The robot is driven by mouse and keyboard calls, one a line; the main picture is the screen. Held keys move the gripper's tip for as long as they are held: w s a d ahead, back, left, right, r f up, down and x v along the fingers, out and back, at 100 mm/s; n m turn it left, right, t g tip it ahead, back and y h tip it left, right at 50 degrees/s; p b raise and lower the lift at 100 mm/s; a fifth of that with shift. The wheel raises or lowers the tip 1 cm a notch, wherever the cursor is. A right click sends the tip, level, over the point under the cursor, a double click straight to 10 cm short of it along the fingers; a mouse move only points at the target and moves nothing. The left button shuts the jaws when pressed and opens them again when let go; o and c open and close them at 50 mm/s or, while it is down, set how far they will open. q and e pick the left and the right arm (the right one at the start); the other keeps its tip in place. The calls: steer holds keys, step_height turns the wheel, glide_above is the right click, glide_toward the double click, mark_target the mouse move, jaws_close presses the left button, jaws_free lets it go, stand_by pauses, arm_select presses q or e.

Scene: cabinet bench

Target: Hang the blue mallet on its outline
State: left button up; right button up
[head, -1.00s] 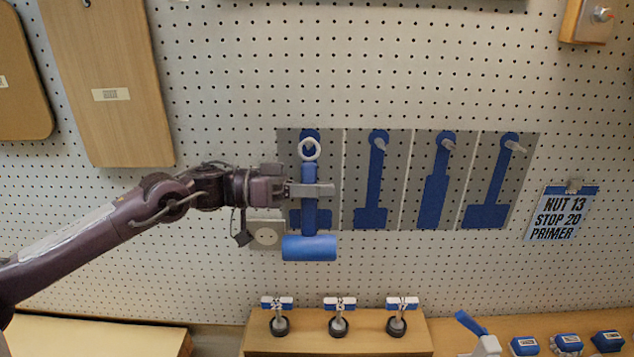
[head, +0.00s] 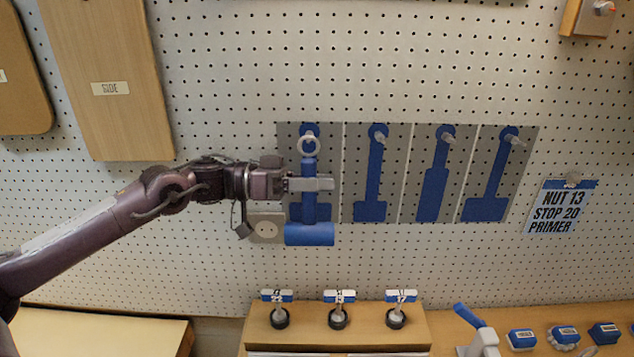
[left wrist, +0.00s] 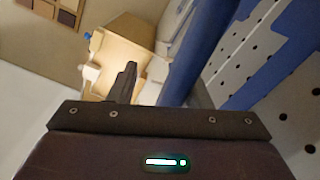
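The blue mallet (head: 310,235) hangs head down in my left gripper (head: 315,184), its pale ring (head: 308,146) at the top. The gripper is shut across the handle. The mallet is in front of the leftmost blue outline (head: 323,212) on a grey panel, and its head overlaps the panel's lower edge. The ring sits slightly below the outline's round top; the peg there is hidden, and I cannot tell whether the ring touches it. The left wrist view shows a blue shaft (left wrist: 200,45) beside a dark finger (left wrist: 125,85). My right gripper is not in view.
Three more outlines with pegs, such as the second (head: 372,175), lie to the right. A grey box (head: 266,228) is on the board left of the mallet head. Below stands a wooden block (head: 380,335) with three valve-like handles. A note (head: 558,210) hangs at right.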

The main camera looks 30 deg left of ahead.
arm_select(q)
steer(key=shift+f, duration=0.2)
